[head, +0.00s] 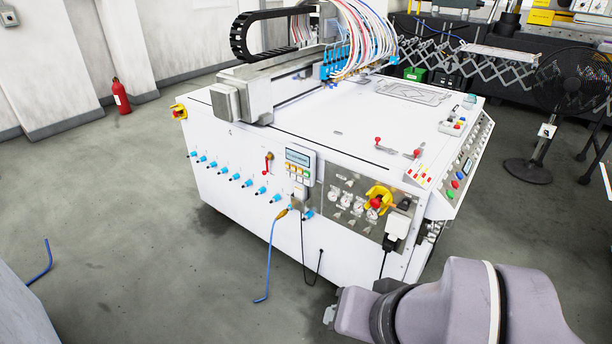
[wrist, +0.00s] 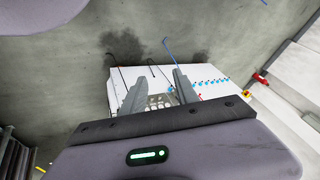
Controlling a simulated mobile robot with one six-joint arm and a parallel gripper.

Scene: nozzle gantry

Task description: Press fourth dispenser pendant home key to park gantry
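A small pendant (head: 299,163) with a screen and several coloured keys sits on the front face of the white gantry machine (head: 255,190). It is the only such pendant I can pick out; the key labels are too small to read, so I cannot tell which key is home. My gripper (wrist: 159,78) shows in the wrist view with its two grey fingers apart and nothing between them. The machine's front lies beyond the fingers, at a distance. In the head view my arm is at the lower right, in front of the machine and apart from the pendant.
A yellow-and-red emergency stop (head: 377,200) and gauges (head: 346,202) are right of the pendant. A red-handled lever (head: 267,164) and blue fittings (head: 235,177) are to its left. A blue hose (head: 269,262) hangs to the floor. A fan (head: 533,160) stands right.

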